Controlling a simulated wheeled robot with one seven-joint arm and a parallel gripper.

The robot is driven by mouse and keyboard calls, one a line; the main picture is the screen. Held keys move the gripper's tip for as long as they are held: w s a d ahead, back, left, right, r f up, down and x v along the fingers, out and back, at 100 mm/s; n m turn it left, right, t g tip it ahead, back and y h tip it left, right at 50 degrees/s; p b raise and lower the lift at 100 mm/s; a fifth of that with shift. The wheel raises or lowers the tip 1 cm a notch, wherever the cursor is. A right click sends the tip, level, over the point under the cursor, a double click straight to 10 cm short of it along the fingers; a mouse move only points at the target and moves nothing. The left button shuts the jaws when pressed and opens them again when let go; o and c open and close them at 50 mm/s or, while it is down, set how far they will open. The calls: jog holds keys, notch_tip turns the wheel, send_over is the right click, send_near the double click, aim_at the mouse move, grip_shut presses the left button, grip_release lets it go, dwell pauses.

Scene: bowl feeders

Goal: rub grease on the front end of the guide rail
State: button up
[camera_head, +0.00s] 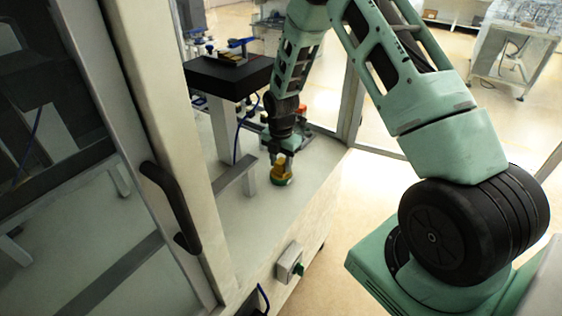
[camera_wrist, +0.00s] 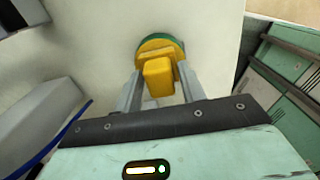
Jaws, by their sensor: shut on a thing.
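My gripper (camera_head: 281,160) is over the bench top, pointing down. It is shut on a yellow-and-green round-based thing (camera_head: 282,175), which looks like the grease applicator. In the wrist view, its yellow block handle (camera_wrist: 158,76) is between the two fingers, with a yellow and green round base beyond. I cannot tell whether the base touches the bench or is just above it. A grey bar (camera_head: 236,180) on a short post, perhaps the guide rail, is left of my gripper. A grey bar also shows at the left of the wrist view (camera_wrist: 42,122). No grease is discernible.
A black block (camera_head: 228,77) on a pedestal, with blue fittings on top, stands behind left. Blue tubing (camera_head: 238,135) hangs below it. A door frame with a black handle (camera_head: 172,205) is at the left. The bench (camera_head: 262,212) is clear in front of my gripper.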

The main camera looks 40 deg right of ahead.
aim_at(281, 161)
dwell(0.3)
notch_tip(281, 161, up, 7)
jog(key=p, duration=0.6)
dwell(1.0)
